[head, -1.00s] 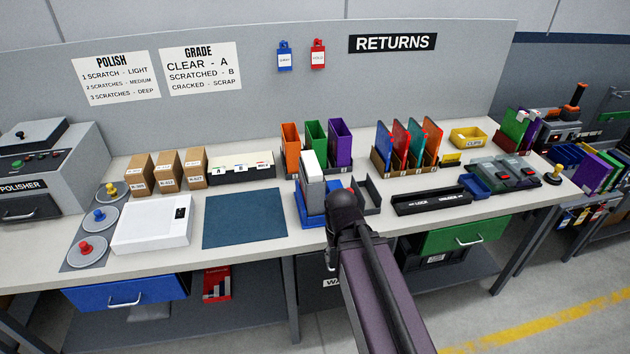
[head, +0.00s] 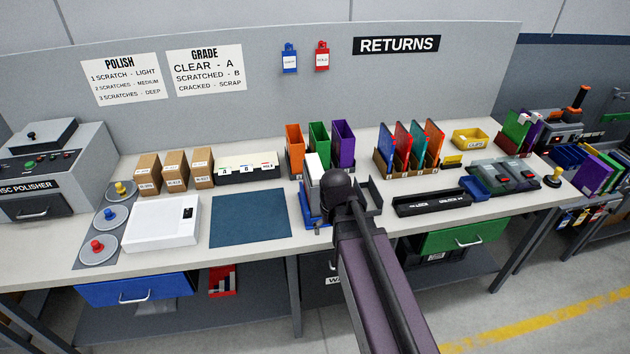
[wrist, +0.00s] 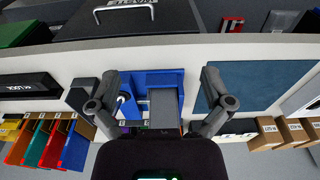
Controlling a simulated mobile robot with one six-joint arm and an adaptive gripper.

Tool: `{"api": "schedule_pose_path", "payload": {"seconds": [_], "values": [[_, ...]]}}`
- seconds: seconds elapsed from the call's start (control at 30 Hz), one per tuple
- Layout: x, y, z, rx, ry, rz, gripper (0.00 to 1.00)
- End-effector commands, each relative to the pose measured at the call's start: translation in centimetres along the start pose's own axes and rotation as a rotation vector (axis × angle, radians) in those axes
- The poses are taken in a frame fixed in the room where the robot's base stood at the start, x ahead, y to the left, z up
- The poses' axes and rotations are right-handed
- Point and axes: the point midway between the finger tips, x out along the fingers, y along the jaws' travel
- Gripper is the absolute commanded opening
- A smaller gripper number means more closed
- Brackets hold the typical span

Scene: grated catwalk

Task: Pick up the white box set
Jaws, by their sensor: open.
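A white box set (head: 314,170) stands upright in a blue holder (head: 306,205) near the bench middle. In the head view my arm's dark end hides its right side and hides my gripper's fingers. In the wrist view my gripper (wrist: 160,92) is open, with one finger on each side of the blue holder (wrist: 150,78). A grey, shaded upright block (wrist: 163,108), seemingly the box set, lies between the fingers, apart from both. A round white part shows beside the left finger.
Orange, green and purple cases (head: 319,146) stand close behind. A small dark tray (head: 370,195) is just right of the holder. A blue mat (head: 250,221) lies to the left. A black lock bar (head: 432,202) lies farther right.

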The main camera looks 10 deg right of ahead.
Motion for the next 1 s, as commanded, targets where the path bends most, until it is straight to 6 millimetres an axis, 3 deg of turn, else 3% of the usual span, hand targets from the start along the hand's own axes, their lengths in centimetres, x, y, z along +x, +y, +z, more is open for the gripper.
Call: {"api": "schedule_pose_path", "payload": {"seconds": [0.03,0.6,0.8,1.0], "values": [[-1.9,0.0,-1.7,0.000,0.018,0.000,1.00],[-12.4,0.0,-15.4,0.003,0.227,-0.001,1.00],[-14.7,-0.1,-18.5,0.003,0.279,-0.001,1.00],[-15.4,0.0,-19.7,0.004,0.301,-0.001,1.00]]}}
